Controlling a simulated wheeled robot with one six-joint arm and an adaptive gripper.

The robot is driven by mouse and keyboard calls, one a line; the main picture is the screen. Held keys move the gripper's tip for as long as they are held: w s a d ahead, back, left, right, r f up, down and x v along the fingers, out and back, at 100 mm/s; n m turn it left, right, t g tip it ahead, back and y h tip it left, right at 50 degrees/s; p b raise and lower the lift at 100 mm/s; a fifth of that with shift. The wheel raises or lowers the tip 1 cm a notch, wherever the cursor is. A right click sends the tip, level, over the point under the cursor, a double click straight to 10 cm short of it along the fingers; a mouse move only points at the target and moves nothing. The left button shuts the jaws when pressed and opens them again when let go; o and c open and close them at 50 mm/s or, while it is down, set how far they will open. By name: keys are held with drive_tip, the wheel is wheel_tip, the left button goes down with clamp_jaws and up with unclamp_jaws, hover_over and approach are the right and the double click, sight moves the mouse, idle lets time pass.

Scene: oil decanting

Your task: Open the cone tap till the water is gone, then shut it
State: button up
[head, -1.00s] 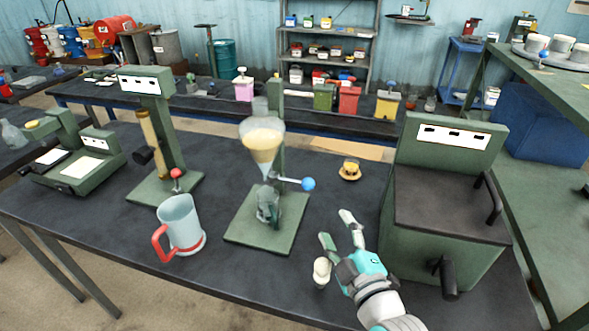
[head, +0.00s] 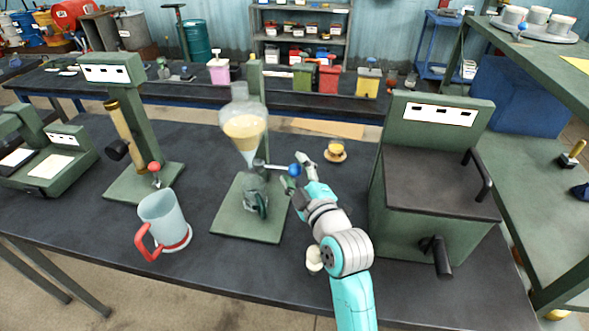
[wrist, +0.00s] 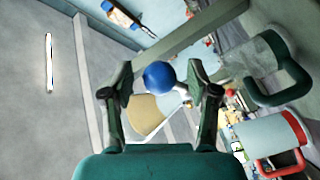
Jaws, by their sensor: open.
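The glass cone (head: 244,132) stands on a green stand (head: 228,222) and holds a yellowish-tan liquid. Its tap lever points right and ends in a blue knob (head: 294,170). A glass vessel with a dark handle (head: 254,196) stands under the cone. My gripper (head: 299,186) is open at the knob. In the wrist view the blue knob (wrist: 159,77) sits between the two open fingers, and I cannot tell whether they touch it. The cone's liquid (wrist: 146,114) shows behind the knob there.
A clear jug with a red handle (head: 162,222) stands left of the stand. A small yellow-topped item (head: 336,152) lies behind my gripper. A green box-shaped machine (head: 430,200) stands close on the right. Another green device (head: 135,125) stands at the left.

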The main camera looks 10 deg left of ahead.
drive_tip(key=shift+w+a, duration=0.2)
drive_tip(key=shift+w, duration=0.15)
drive_tip(key=shift+c, duration=0.2)
clamp_jaws()
